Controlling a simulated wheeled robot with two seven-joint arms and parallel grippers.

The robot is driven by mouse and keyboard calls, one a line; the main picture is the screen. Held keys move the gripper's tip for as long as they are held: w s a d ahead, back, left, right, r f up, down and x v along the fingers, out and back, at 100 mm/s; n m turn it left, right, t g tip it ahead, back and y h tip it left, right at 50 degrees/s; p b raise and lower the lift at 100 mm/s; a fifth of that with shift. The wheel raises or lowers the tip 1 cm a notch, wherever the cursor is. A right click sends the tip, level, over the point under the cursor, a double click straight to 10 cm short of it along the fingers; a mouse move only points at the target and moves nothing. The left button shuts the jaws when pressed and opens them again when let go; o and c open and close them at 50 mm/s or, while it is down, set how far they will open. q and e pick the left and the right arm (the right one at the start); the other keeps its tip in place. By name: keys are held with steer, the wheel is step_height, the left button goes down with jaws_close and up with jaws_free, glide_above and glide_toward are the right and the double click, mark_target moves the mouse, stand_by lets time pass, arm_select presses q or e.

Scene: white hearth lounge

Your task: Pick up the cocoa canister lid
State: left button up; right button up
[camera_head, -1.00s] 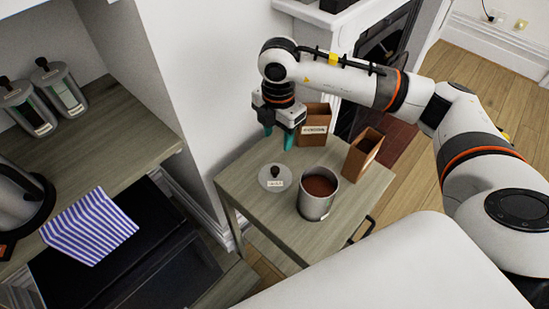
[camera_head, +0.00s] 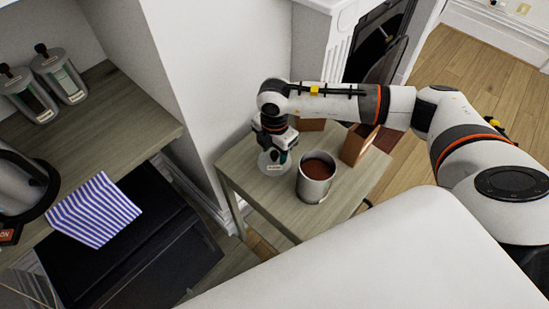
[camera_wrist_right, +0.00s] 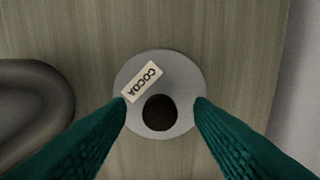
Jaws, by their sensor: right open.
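The cocoa canister lid (camera_head: 272,168) lies on the small wooden table (camera_head: 262,196), a grey disc partly hidden under my right gripper (camera_head: 281,157). In the right wrist view the lid (camera_wrist_right: 182,72) shows a "COCOA" label and a dark round knob (camera_wrist_right: 159,113). My right gripper's green fingers (camera_wrist_right: 160,112) are open, one on each side of the knob, above the lid; contact cannot be told. The open metal canister (camera_head: 316,182) with brown cocoa stands to the right of the lid. My left gripper is not in view.
Two brown boxes (camera_head: 358,146) stand at the back of the table, one partly behind my arm. A white wall (camera_head: 215,80) rises close to the table's left. A counter at left holds lidded canisters (camera_head: 61,78) and a striped cloth (camera_head: 94,210).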

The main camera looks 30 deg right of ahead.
jaws_close()
